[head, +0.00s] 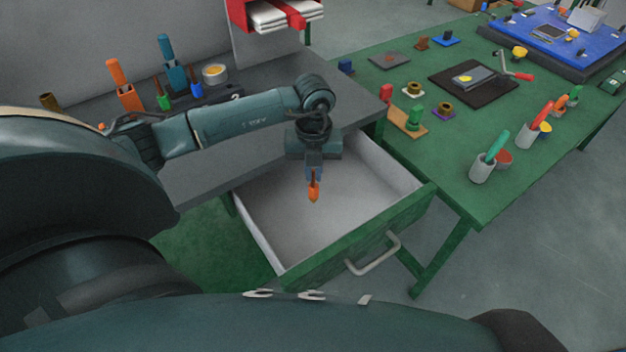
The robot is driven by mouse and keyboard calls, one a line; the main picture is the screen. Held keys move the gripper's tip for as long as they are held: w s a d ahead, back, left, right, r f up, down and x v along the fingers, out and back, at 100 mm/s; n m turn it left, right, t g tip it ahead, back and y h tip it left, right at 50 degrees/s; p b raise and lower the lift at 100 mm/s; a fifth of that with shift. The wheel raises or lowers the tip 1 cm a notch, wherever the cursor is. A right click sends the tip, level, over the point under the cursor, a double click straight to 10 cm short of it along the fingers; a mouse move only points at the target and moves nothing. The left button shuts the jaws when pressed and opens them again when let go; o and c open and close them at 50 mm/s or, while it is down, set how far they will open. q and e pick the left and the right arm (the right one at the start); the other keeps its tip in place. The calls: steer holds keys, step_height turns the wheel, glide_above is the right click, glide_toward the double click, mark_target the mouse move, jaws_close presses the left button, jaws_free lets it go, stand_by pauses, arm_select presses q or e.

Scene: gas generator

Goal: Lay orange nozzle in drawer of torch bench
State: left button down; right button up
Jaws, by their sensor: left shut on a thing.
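The orange nozzle (314,191) hangs point down from my left gripper (314,173), which is shut on it. My left arm reaches in from the left over the grey bench top. The gripper and nozzle are over the open drawer (283,228) of the torch bench (215,165). The drawer has a pale grey inside, a green front and a metal handle, and no object shows lying in it. I cannot tell exactly how high the nozzle is above the drawer floor. My right gripper is not in view.
Torches with orange and teal handles (120,78) stand at the back left of the bench, near a round tin (215,73). A green table (455,165) with several small parts and cups stands close on the right. A red holder (270,15) hangs above.

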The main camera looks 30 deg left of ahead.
mark_target(313, 186)
arm_select(q)
step_height(313, 186, down, 4)
steer(key=shift+r, duration=0.1)
steer(key=shift+f, duration=0.2)
steer(key=c, duration=1.5)
jaws_free()
steer(key=shift+r, duration=0.1)
steer(key=shift+c, duration=0.2)
